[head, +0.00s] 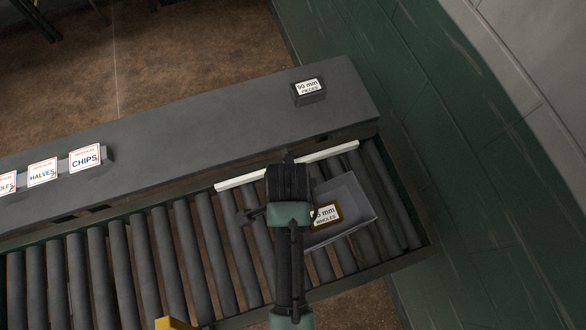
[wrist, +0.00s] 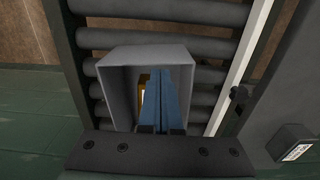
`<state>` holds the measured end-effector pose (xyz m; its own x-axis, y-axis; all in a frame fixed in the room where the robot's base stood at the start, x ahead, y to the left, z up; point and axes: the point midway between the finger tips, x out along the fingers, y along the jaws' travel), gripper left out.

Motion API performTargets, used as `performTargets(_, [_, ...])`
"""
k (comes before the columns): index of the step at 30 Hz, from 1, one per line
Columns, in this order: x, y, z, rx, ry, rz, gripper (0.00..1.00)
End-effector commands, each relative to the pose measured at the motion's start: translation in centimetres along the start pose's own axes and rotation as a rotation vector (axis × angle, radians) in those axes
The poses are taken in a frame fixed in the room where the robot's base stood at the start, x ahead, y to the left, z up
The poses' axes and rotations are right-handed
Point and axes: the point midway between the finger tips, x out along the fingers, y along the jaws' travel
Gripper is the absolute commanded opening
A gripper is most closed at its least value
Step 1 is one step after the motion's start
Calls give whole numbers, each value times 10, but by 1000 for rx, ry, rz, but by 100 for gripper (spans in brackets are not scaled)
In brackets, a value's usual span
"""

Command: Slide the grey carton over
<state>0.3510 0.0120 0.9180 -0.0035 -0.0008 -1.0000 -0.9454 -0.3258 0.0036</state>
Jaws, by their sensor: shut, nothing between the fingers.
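The grey carton (head: 349,193) is an open box on the rollers near the conveyor's right end. My arm covers its left side in the head view. A brown-framed label (head: 326,215) ending "5 mm WHOLES" shows with it, its left edge hidden. The carton also shows in the wrist view (wrist: 119,68), with part of the label's frame inside its outline. My gripper (wrist: 156,74) has its blue fingers together and empty, overlapping the carton's opening in the wrist view. I cannot tell whether they touch it. In the head view the fingertips are hidden.
The roller conveyor (head: 162,255) has bare rollers to the carton's left. A white strip (head: 240,180) lies along its far side. Beyond is a grey ledge (head: 210,140) with a "90 mm PIECES" block (head: 309,92) and cards, including CHIPS (head: 84,159). A green wall (head: 460,170) stands right.

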Motion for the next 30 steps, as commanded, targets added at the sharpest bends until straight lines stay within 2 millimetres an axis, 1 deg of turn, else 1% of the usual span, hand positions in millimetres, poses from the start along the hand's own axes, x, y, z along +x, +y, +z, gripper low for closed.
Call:
performTargets(1, [10, 1, 0, -1, -1, 4, 0])
performTargets(6, [42, 0, 0, -2, -1, 2, 0])
performTargets(9, [58, 0, 0, -2, 0, 1, 0])
performTargets(13, [72, -1, 0, -3, 0, -2, 0])
performTargets(19, [81, -1, 0, -3, 1, -4, 0])
performTargets(28, [81, -1, 0, -3, 1, -5, 0])
performTargets(30, [80, -1, 4, -5, 1, -4, 0])
